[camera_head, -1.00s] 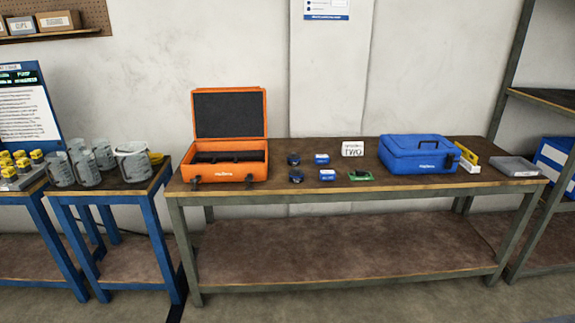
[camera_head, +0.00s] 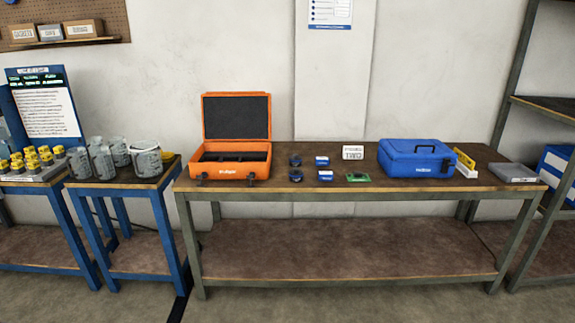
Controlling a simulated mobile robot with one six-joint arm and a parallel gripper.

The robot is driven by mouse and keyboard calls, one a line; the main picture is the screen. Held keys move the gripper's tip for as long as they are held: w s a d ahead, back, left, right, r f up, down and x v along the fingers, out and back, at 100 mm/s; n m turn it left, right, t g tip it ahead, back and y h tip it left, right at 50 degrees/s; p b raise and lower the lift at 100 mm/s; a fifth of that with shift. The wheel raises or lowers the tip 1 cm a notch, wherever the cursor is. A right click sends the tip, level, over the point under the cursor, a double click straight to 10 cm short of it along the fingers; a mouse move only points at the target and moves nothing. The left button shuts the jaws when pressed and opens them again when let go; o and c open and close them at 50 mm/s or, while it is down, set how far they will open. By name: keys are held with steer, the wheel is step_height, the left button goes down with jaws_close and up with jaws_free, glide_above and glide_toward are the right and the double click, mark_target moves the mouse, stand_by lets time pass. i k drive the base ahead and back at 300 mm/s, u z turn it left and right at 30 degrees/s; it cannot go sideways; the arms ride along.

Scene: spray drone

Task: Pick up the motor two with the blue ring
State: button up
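Two small dark round parts that look like motors stand on the long workbench (camera_head: 400,187), right of the open orange case. One is the rear motor (camera_head: 295,160) and the other is the front motor (camera_head: 296,175). Both show dark blue tones, but they are too small to tell which has a blue ring. A small sign (camera_head: 353,152), its text hard to read, stands to their right. My gripper is not in view.
The open orange case (camera_head: 230,182) and closed blue case (camera_head: 415,168) flank the motors. Small blue boxes (camera_head: 325,176) and a green board (camera_head: 357,178) lie close by. A blue-legged table (camera_head: 160,190) with grey containers (camera_head: 147,160) stands left. Floor shows in front.

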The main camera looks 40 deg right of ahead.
mark_target(295, 161)
steer(key=z, duration=0.15)
steer(key=i, duration=0.9)
steer(key=u, duration=0.05)
